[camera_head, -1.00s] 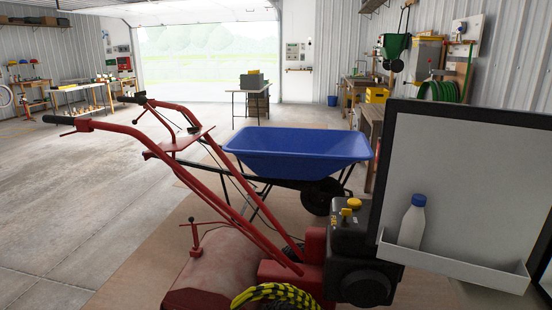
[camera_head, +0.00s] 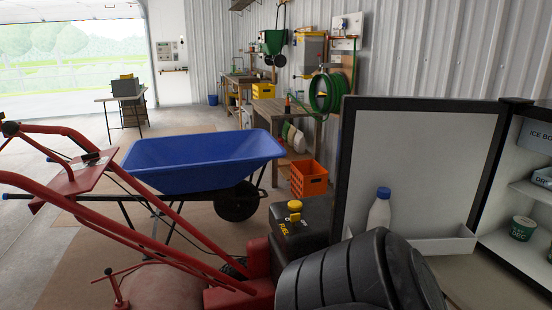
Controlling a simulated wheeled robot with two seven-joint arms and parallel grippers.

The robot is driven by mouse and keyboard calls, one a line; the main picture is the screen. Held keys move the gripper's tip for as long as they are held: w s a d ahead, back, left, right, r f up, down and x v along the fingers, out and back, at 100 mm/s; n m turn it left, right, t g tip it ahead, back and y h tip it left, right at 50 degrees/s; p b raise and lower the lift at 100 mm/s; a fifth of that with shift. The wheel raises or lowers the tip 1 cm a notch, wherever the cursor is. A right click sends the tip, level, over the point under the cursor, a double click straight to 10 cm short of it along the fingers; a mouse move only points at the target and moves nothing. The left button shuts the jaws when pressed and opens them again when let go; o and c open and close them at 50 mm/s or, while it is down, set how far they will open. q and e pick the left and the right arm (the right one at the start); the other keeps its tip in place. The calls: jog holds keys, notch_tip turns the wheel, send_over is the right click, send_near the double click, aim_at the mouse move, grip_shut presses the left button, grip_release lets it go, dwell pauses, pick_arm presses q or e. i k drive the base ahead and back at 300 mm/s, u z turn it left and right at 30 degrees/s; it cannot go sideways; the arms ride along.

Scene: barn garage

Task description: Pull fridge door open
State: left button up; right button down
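The fridge door (camera_head: 428,150) stands open at the right, its pale inner panel facing me inside a black frame. A white bottle (camera_head: 379,212) with a blue cap stands upright in the door's low shelf (camera_head: 440,245). The fridge body (camera_head: 494,240) is at the far right edge, with its lit interior partly cut off by the picture. It shows an ice box (camera_head: 535,136), shelves and a small green-and-white tub (camera_head: 522,228). Neither of my grippers is in view. A dark, rounded, ribbed shape at the bottom hides the door's lower left part.
A red tiller (camera_head: 150,225) with long handles fills the lower left. A blue wheelbarrow (camera_head: 205,160) stands behind it. An orange crate (camera_head: 308,178) is on the floor left of the door. A workbench (camera_head: 275,112) runs along the wall. Open floor lies at the far left.

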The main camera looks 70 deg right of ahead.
aim_at(436, 156)
jog(key=i, duration=0.25)
jog(key=z, duration=1.5)
